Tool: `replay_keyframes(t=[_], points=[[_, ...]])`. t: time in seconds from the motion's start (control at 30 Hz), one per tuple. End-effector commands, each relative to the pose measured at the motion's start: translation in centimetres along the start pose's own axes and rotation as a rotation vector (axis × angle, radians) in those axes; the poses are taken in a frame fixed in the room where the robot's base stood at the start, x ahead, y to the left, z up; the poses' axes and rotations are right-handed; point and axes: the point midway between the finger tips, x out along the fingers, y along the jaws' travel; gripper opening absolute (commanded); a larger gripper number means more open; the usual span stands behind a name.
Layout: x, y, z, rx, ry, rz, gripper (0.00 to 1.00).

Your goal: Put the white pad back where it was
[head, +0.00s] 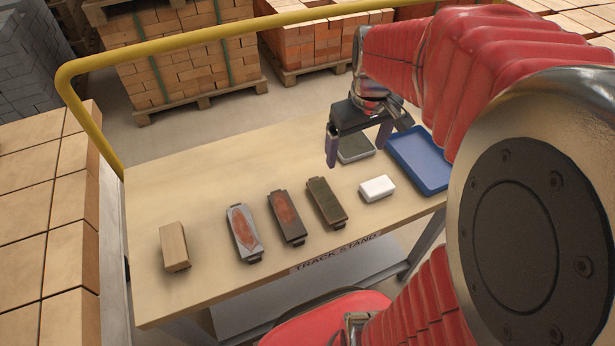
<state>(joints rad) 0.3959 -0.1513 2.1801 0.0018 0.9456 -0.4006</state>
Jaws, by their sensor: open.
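The white pad (377,188), a small block with rounded edges, lies flat on the wooden table near its front right edge. It sits to the right of a row of track pads and in front of the blue tray (408,148). My gripper (357,156) is open, with its fingers pointing down and nothing visible between them. It is above the table, beyond the white pad in the picture and apart from it. A dark grey square object (357,147) lies behind the gripper fingers and is partly hidden by them.
Three worn track pads lie in a row: grey (244,232), brown (287,218) and dark olive (326,202). A tan block (174,247) lies at left. A yellow rail (200,38) runs behind the table (215,172). The table's back left is clear. Brick pallets stand beyond.

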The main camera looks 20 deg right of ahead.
Motion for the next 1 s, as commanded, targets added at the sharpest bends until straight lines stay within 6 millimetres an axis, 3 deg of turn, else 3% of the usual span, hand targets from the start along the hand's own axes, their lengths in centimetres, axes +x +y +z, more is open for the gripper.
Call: replay_keyframes(t=[0.3,0.6,0.8,1.0], points=[[-4.3,-6.8,2.1,-0.001,0.132,0.008,0.88],[-6.8,-12.1,5.3,0.006,0.254,-0.020,0.88],[-7.6,-14.4,7.3,0.014,0.320,-0.050,0.88],[-7.8,-15.0,8.0,0.019,0.337,-0.062,0.88]])
